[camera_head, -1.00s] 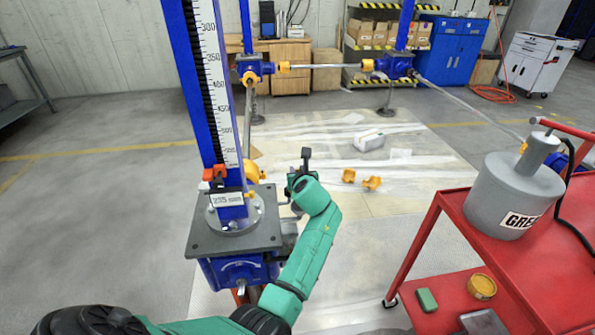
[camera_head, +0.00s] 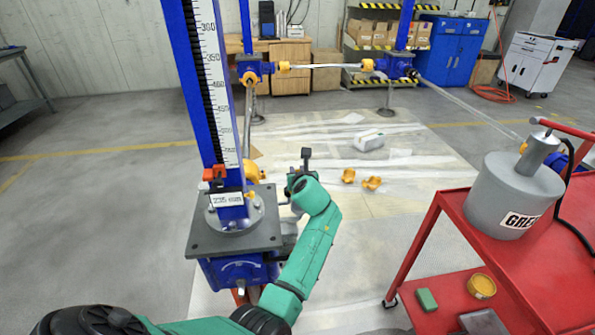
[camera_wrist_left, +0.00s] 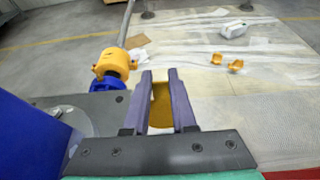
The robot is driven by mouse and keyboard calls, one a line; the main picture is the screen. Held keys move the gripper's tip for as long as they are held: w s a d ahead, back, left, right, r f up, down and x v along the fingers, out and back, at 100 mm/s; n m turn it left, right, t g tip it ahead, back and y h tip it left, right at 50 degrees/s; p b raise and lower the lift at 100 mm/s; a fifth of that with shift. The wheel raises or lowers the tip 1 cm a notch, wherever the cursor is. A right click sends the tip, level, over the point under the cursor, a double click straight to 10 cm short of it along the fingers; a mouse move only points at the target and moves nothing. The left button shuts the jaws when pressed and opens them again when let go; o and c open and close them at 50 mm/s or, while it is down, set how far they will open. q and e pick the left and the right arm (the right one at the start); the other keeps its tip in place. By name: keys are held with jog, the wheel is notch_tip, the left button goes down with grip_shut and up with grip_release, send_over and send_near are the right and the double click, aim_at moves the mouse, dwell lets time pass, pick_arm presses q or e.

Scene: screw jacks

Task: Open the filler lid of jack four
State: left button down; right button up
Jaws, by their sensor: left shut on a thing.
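The nearest jack (camera_head: 238,240) is a blue screw jack with a grey top plate, a scale on its column and a small display reading about 235 mm. I cannot read a jack number. My left gripper (camera_head: 300,182) is at the right side of this jack, beside the plate. In the left wrist view the two purple-grey fingers of this gripper (camera_wrist_left: 160,78) are close together, with a yellow-amber piece (camera_wrist_left: 161,106) between them. It looks like the filler lid; its hinge and the filler opening are hidden. My right gripper is out of view.
A red cart (camera_head: 450,225) with a grey grease pot (camera_head: 510,195) stands at the right. A yellow coupling (camera_wrist_left: 115,63) and shaft lie beyond the plate. Two loose yellow parts (camera_head: 360,179) and a white container (camera_head: 368,140) lie on the floor sheet.

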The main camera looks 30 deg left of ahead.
pick_arm(q)
jog(key=shift+s+f, duration=0.1)
jog(key=shift+f, duration=0.05)
jog(key=shift+s+f+y+b, duration=0.1)
jog(key=shift+s+y+b, duration=0.05)
jog(key=shift+y+b, duration=0.2)
jog(key=shift+s+d+t+y+b, duration=0.25)
jog(key=shift+s+d+t+b, duration=0.2)
jog(key=shift+t+b, duration=0.45)
jog(key=shift+s+d+r, duration=0.1)
jog(key=shift+r, duration=0.2)
jog(key=c, duration=0.7)
grip_release()
